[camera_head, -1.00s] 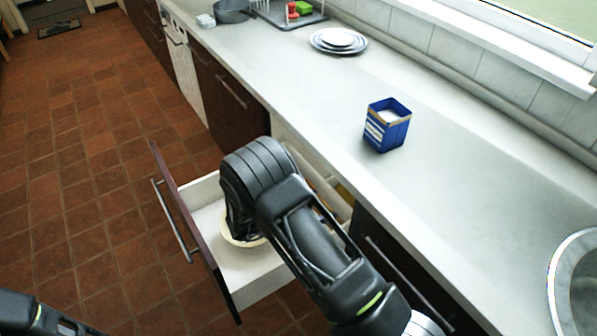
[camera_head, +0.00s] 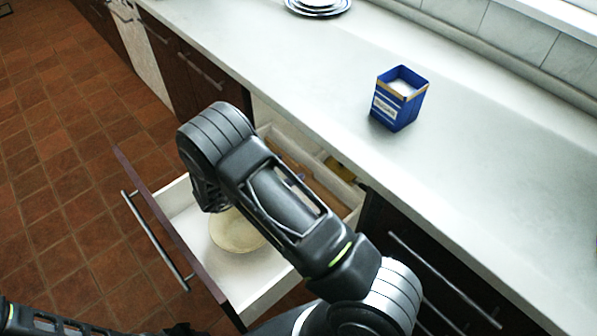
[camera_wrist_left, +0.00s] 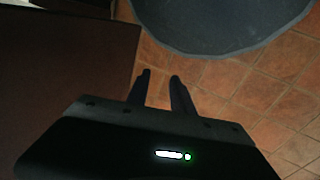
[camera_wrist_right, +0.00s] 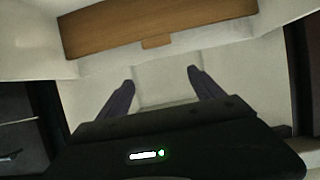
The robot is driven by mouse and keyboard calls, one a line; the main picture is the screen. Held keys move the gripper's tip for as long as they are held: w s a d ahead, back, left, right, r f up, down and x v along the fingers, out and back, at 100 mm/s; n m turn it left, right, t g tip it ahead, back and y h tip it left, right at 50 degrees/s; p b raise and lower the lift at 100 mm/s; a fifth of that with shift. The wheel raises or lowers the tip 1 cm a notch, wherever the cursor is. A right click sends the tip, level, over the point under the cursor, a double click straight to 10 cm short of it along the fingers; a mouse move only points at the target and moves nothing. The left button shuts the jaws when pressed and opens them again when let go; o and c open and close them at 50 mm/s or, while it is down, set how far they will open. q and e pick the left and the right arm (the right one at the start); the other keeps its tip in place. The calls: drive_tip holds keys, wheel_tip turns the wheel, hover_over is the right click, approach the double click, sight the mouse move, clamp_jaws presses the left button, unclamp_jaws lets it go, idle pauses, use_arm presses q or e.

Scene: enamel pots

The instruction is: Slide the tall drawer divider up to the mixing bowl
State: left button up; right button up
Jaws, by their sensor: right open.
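The mixing bowl (camera_head: 236,232) is cream and round and sits inside the open drawer, partly covered by my right arm in the head view. A wooden divider (camera_wrist_right: 155,25) with a small tab stands across the drawer in the right wrist view, beyond my right fingertips. In the head view a brown wooden strip, probably this divider, shows partly at the drawer's cabinet end behind my arm. My right gripper (camera_wrist_right: 160,78) is open and empty, pointing down into the drawer and apart from the divider. My left gripper (camera_wrist_left: 160,75) has its fingers apart with floor between them.
The white drawer (camera_head: 255,306) is pulled out under the counter, with a dark front and a bar handle (camera_head: 155,242). A blue box (camera_head: 397,112) stands on the light counter (camera_head: 480,180). Plates (camera_head: 318,5) are at the counter's far end. Tiled floor is clear at left.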

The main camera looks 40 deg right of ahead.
drive_tip(key=b, duration=0.3)
approach(305, 168)
use_arm(q)
wheel_tip(305, 168, down, 4)
drive_tip(key=shift+w+f, duration=0.1)
drive_tip(key=shift+w, duration=0.05)
use_arm(e)
drive_tip(key=shift+d+f, duration=0.3)
drive_tip(key=shift+d, duration=0.15)
drive_tip(key=shift+s+r, duration=0.1)
drive_tip(key=shift+x, duration=3.9)
clamp_jaws()
